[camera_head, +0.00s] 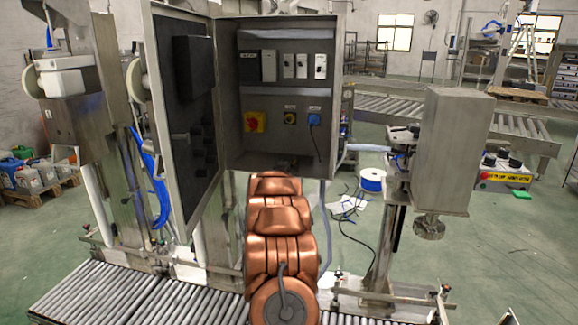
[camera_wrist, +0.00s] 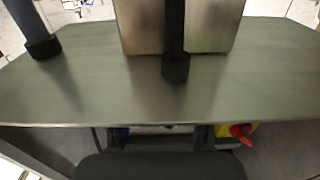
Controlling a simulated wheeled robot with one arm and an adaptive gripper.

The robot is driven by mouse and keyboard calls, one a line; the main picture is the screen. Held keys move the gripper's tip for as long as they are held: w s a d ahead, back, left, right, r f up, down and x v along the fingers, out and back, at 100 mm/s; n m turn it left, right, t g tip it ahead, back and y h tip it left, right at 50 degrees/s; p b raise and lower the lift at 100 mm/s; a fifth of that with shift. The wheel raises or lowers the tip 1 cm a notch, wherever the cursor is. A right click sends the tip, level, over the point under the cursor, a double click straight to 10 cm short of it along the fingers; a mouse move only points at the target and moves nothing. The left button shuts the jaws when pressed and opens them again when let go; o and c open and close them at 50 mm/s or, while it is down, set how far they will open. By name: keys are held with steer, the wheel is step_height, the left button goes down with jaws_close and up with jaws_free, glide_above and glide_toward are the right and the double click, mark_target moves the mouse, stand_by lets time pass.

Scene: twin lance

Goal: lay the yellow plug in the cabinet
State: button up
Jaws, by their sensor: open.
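The open grey cabinet (camera_head: 230,95) stands upright in the middle of the head view, its door (camera_head: 180,110) swung out to the left. I cannot make out a loose yellow plug in either view.
A red-and-yellow switch (camera_head: 254,122) is on the cabinet panel and shows in the wrist view (camera_wrist: 240,132). A blue plug (camera_head: 314,120) sits right of it. A grey box (camera_head: 450,140) stands to the right. A roller conveyor (camera_head: 120,297) runs below.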

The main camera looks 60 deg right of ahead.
steer(key=v, duration=1.1)
steer(key=shift+s+a, duration=0.15)
steer(key=shift+a, duration=0.25)
stand_by(0.4)
